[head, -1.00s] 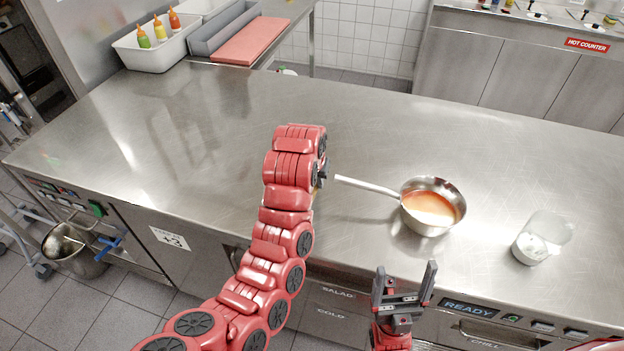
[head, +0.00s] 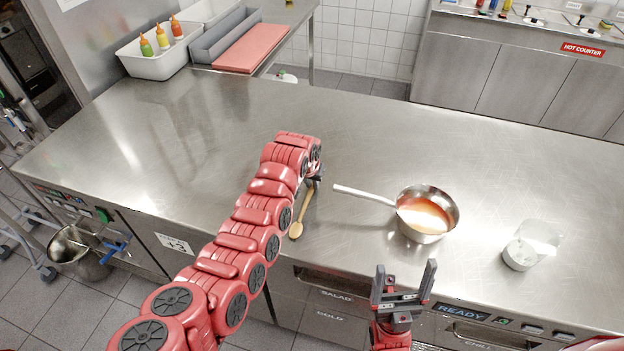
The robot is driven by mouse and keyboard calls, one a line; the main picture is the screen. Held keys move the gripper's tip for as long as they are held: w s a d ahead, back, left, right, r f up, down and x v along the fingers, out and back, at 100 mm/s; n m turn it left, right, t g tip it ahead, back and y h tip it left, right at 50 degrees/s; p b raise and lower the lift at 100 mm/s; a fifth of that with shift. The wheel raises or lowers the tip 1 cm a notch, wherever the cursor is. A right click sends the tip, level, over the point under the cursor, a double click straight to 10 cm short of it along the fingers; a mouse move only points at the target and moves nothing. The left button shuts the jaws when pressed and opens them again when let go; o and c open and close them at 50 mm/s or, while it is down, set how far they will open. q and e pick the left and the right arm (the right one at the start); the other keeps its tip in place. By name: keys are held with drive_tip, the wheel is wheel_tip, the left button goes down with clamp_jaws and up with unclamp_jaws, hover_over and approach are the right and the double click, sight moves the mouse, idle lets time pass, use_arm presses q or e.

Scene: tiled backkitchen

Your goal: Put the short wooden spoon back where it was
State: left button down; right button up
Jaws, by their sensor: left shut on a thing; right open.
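The short wooden spoon (head: 297,228) shows below the end of my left arm, with its bowl pointing toward the counter's front edge. My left gripper (head: 313,182) is shut on its handle; the arm partly hides the jaws and the handle's upper end. I cannot tell whether the spoon touches the counter. My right gripper (head: 403,287) is open and empty, in front of the counter's front edge.
A saucepan (head: 428,213) with orange-red soup stands right of my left gripper, its handle pointing at it. A clear glass container (head: 531,245) stands further right. The steel counter (head: 190,140) is bare at left and back. A white bin (head: 155,62) holds squeeze bottles.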

use_arm(q)
drive_tip(key=shift+f, duration=0.15)
drive_tip(key=c, duration=0.9)
unclamp_jaws()
drive_tip(key=shift+o, duration=0.2)
drive_tip(key=shift+r, duration=0.2)
